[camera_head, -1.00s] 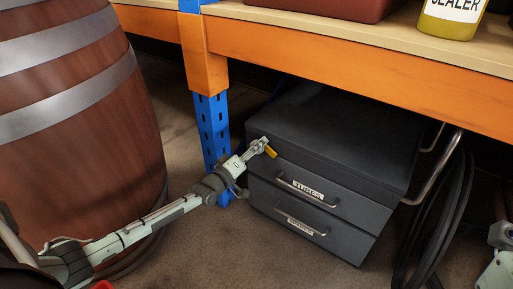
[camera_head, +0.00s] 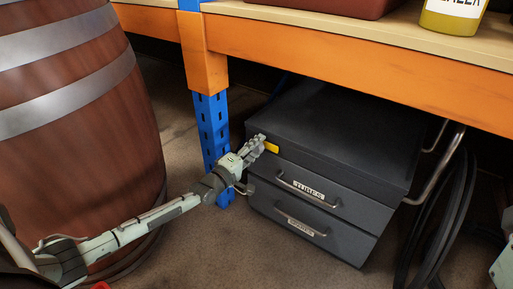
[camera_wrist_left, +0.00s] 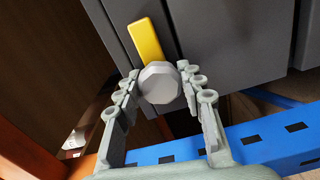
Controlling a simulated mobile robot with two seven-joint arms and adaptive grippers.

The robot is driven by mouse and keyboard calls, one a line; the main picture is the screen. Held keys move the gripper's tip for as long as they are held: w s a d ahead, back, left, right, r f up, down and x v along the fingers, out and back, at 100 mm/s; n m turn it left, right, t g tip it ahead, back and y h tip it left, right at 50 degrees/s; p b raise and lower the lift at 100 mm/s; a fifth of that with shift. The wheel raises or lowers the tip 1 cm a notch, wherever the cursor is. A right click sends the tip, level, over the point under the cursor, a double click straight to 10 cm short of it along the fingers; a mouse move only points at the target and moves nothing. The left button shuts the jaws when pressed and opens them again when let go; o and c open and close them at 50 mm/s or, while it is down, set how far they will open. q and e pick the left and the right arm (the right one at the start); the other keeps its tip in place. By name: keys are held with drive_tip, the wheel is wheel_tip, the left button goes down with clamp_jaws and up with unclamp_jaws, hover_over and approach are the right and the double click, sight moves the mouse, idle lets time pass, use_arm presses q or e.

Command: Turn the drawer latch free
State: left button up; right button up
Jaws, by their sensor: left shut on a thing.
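The drawer latch is a yellow lever (camera_wrist_left: 146,40) on a grey faceted hub (camera_wrist_left: 159,83) at the front upper left of the dark grey drawer cabinet (camera_head: 330,125). In the head view the yellow lever (camera_head: 272,148) points right, close to level. My left gripper (camera_head: 262,144) reaches it from the left. In the left wrist view its two fingers (camera_wrist_left: 160,88) are shut on the hub, one on each side. The top drawer (camera_head: 342,200) reads "TUBES", and the lower drawer (camera_head: 345,240) has a blurred label. Both look closed. My right gripper is out of view.
A blue rack upright (camera_head: 213,130) stands just left of the cabinet, under an orange beam (camera_head: 330,65). A wooden barrel (camera_head: 70,150) is beside my left arm. The floor in front is clear.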

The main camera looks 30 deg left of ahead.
use_arm(q)
drive_tip(key=o, duration=1.1)
drive_tip(key=shift+c, duration=0.2)
drive_tip(key=shift+o, duration=0.7)
drive_tip(key=s+a, duration=0.1)
drive_tip(key=s, duration=1.1)
drive_tip(key=shift+a, duration=0.35)
